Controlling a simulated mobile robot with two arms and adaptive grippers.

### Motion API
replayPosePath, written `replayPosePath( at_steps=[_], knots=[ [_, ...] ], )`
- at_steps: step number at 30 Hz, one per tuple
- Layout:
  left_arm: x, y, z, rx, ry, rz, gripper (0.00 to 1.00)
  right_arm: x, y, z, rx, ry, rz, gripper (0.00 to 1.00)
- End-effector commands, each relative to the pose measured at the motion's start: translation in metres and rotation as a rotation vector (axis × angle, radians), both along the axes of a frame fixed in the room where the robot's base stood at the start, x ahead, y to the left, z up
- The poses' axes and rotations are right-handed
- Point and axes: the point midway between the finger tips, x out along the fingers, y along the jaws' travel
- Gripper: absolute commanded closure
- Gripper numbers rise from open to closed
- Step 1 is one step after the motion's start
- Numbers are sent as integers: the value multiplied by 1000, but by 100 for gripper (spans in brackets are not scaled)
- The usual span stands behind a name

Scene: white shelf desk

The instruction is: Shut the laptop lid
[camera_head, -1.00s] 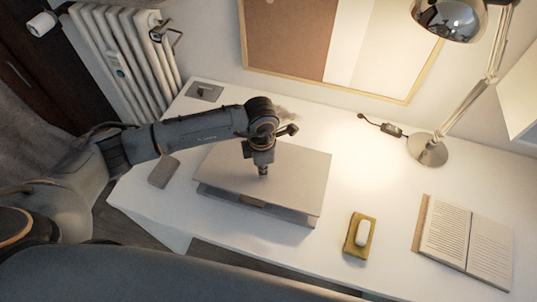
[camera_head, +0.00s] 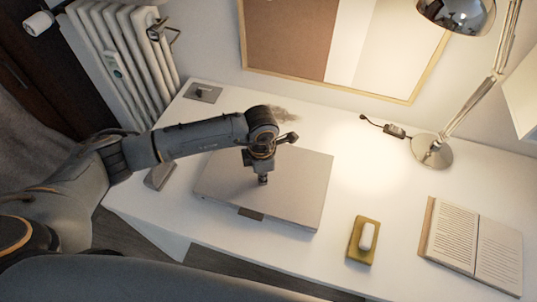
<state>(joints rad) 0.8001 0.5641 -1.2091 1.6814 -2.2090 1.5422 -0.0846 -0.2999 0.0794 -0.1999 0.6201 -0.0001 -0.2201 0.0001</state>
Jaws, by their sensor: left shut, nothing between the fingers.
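The laptop (camera_head: 296,188) is a flat grey slab on the white desk, in the middle of the head view. Its lid lies down over the base, and I see no clear gap along the front edge. A small dark tab (camera_head: 250,214) shows at the front edge. My left gripper (camera_head: 263,181) points down over the lid, with its fingers together and empty. The fingertips are at or just above the lid surface; I cannot tell if they touch. My right gripper is not in view.
A phone-like grey object (camera_head: 160,174) lies left of the laptop. A yellow dish with a white item (camera_head: 362,240) and an open book (camera_head: 472,245) lie to the right. A lamp (camera_head: 432,151) stands at the back right. The desk (camera_head: 355,190) between them is clear.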

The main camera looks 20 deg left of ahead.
Motion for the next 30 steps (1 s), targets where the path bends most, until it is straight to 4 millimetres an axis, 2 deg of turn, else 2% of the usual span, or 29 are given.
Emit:
replayPosePath(
  at_steps=[24,30],
  knots=[
    [0,0,64,0,-1,0,100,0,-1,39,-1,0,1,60],
    [0,0,71,0,0,0,100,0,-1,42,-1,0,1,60]
  ],
)
